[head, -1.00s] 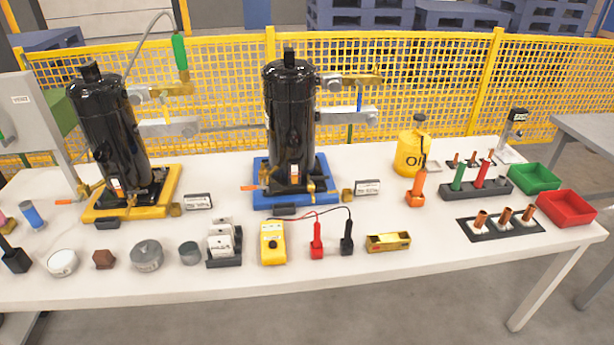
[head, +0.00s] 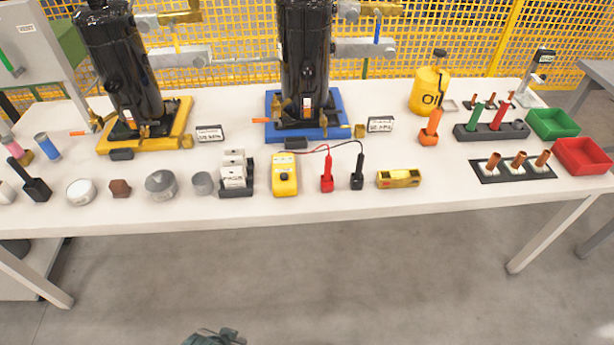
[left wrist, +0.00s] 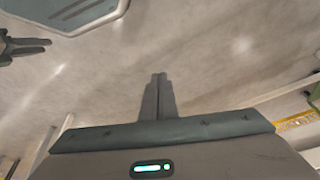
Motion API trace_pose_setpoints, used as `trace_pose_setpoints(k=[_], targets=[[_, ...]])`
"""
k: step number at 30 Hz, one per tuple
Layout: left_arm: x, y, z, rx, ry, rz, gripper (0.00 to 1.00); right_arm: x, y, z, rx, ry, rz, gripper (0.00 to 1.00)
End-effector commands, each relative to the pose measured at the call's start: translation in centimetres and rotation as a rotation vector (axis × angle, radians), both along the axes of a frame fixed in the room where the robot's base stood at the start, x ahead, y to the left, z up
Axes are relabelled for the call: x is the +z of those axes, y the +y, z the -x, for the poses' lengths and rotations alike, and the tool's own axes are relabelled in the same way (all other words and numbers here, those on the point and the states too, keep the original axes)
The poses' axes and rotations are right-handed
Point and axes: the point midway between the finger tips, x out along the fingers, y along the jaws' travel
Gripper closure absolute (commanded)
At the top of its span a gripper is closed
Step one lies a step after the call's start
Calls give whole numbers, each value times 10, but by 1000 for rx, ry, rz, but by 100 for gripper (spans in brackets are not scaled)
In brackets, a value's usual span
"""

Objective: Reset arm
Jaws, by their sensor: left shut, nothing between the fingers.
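My left gripper (left wrist: 158,78) shows in the left wrist view with its two grey fingers together, empty, over the bare floor. In the head view only a dark piece of the left gripper (head: 214,338) shows at the bottom edge, in front of the table and apart from it. A dark fingered shape at the left edge of the left wrist view looks like my right gripper (left wrist: 24,47); its jaw state is unclear. The right gripper does not show in the head view.
The white table (head: 400,205) holds a black compressor on a yellow base (head: 186,128), another on a blue base (head: 335,112), a yellow multimeter (head: 285,180), an oil can (head: 427,92), a green bin (head: 553,123) and a red bin (head: 583,155). The floor before the table is clear.

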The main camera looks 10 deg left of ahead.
Motion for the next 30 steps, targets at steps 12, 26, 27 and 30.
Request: trace_pose_setpoints(k=[12, 26, 27, 30], targets=[[-159, -17, -1, -21, -60, 30, 100, 0, 0, 0, 0, 0, 0, 69], [-273, -22, 55, -47, -132, 60, 100, 0, 0, 0, 0, 0, 0, 69], [-277, -22, 58, -49, -135, 62, 100, 0, 0, 0, 0, 0, 0, 69], [-282, -22, 63, -51, -143, 65, 100, 0, 0, 0, 0, -1, 0, 69]])
